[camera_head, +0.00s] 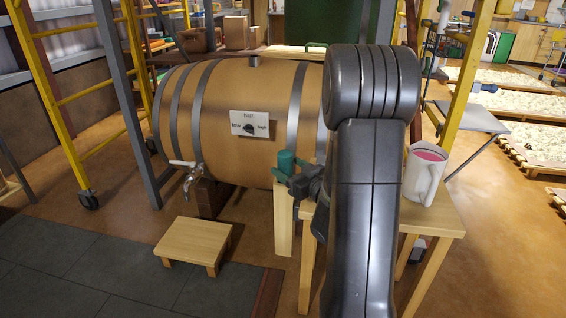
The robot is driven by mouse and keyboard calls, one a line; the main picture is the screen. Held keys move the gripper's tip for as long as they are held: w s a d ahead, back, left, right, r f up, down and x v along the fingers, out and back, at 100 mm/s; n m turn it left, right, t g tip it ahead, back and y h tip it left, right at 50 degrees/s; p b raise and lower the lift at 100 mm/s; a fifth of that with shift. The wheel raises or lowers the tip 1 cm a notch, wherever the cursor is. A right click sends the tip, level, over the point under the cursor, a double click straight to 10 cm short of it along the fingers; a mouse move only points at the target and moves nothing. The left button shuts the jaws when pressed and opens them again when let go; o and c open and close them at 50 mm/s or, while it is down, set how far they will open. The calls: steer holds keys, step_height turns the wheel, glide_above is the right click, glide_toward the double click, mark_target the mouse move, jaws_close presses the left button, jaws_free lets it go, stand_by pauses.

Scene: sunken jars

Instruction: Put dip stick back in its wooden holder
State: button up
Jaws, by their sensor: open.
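A green piece (288,163), which looks like the handle of the dip stick, shows at the top of a tall, narrow pale wooden holder (283,222) beside the barrel. No shaft shows, so I cannot tell how deep it sits. My gripper (297,180) is open right by the green piece, overlapping its lower part in the picture. I cannot tell whether the jaws touch it. My dark arm hides part of the area to the right of the gripper.
A large wooden barrel (220,120) with a tap (190,177) lies behind the holder. A wooden table (437,222) carries a white mug (420,183) with pink contents. A low step stool (195,243) stands on the floor. Yellow ladder frames (62,110) stand at left.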

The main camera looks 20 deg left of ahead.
mark_target(282, 159)
steer(key=p+v, duration=0.1)
steer(key=v, duration=0.9)
steer(key=shift+a, duration=0.1)
steer(key=b+x, duration=0.2)
steer(key=x, duration=1.1)
steer(key=shift+w+a+r+p, duration=0.3)
steer(key=shift+r+p, duration=0.15)
steer(key=shift+r, duration=0.1)
steer(key=shift+s+r, duration=0.1)
steer(key=shift+r, duration=0.15)
steer(key=shift+f, duration=0.15)
